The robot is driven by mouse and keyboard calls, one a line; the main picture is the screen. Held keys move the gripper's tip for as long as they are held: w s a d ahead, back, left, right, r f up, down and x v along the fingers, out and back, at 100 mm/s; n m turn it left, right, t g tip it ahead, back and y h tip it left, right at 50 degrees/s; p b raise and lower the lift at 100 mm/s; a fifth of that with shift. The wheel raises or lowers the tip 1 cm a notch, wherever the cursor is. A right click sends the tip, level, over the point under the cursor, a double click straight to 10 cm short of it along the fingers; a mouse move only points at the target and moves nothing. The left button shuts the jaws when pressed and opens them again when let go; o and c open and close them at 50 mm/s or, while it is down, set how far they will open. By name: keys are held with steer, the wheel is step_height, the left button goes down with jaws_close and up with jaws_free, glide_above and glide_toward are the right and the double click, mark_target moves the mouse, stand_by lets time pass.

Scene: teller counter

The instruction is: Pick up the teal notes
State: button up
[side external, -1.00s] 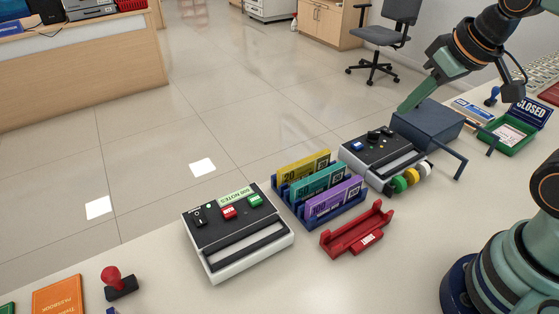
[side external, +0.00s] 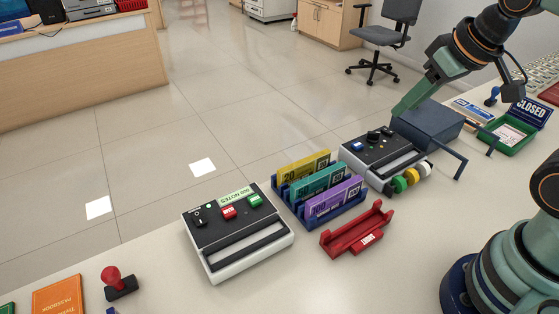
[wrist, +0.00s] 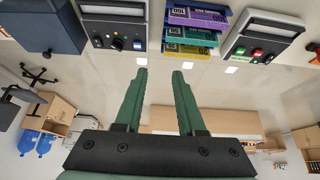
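The teal notes (side external: 318,184) stand upright in the middle slot of a blue rack (side external: 347,217), between yellow notes (side external: 303,168) and purple notes (side external: 333,203). In the wrist view the teal notes (wrist: 192,34) appear near the top, between the purple and yellow ones. My gripper (side external: 397,112) is above the counter, up and to the right of the rack, near a dark blue box. In the wrist view my gripper (wrist: 160,71) has its two green fingers apart with nothing between them.
A black-topped machine (side external: 238,230) stands left of the rack, another (side external: 382,153) right of it, with the dark blue box (side external: 428,128) beyond. An empty red holder (side external: 355,230) lies in front. A red stamp (side external: 117,281) and orange passbook (side external: 57,297) are at lower left.

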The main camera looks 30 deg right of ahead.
steer(key=shift+o, duration=0.6)
steer(key=n+g, duration=0.6)
steer(key=n, duration=1.2)
glide_above(320, 174)
step_height(320, 174, down, 11)
step_height(320, 174, down, 12)
